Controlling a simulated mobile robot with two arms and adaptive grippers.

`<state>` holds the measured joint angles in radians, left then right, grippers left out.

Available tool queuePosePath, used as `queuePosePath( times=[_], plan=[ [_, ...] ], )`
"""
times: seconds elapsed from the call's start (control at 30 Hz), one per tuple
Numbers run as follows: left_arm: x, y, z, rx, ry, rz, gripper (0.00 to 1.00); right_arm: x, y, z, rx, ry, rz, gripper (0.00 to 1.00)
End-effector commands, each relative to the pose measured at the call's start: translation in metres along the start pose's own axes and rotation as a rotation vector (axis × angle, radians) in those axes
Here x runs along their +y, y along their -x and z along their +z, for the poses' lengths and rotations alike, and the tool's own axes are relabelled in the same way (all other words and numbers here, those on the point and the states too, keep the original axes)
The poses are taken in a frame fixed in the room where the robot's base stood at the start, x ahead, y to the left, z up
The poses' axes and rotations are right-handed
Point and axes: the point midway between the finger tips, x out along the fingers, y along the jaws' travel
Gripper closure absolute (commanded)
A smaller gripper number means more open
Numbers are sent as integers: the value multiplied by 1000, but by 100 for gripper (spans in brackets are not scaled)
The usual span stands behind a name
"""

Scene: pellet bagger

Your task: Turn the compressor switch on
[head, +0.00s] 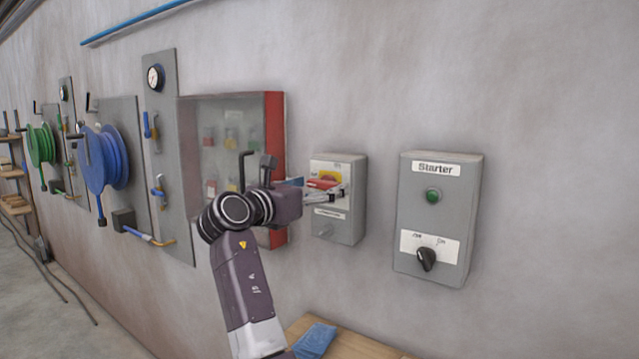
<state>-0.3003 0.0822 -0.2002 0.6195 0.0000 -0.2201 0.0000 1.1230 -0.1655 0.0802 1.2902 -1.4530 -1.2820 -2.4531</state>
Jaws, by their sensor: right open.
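A grey switch box (352,223) is on the wall in the middle of the head view. It has a yellow plate (326,174) with a red part on its upper front, a white label (330,213) too small to read surely, and a grey knob (325,231) below. My right gripper (340,191) is open in front of the box's upper half, close to the red and yellow switch, and covers part of it. I cannot tell whether it touches, nor which way the switch is set. My left gripper is not in view.
A grey Starter box (468,215) with a green button (433,195) and black knob (427,259) is to the right. A red-edged cabinet (274,130) stands close left of my gripper. A blue hose reel (104,158) is farther left. A blue cloth (315,341) lies on the wooden surface below.

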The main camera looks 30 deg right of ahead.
Motion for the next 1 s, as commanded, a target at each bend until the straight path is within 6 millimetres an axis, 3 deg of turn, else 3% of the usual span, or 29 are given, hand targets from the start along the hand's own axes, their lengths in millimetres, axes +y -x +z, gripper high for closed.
queuePosePath(
  times=[0.3,0.7,1.0],
  plan=[
    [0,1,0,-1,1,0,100,0,-4,0,0,-1,0,22],
    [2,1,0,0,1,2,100,0,-4,0,0,-1,1,64],
    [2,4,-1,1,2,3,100,0,-4,0,0,-46,1,64]
  ],
)
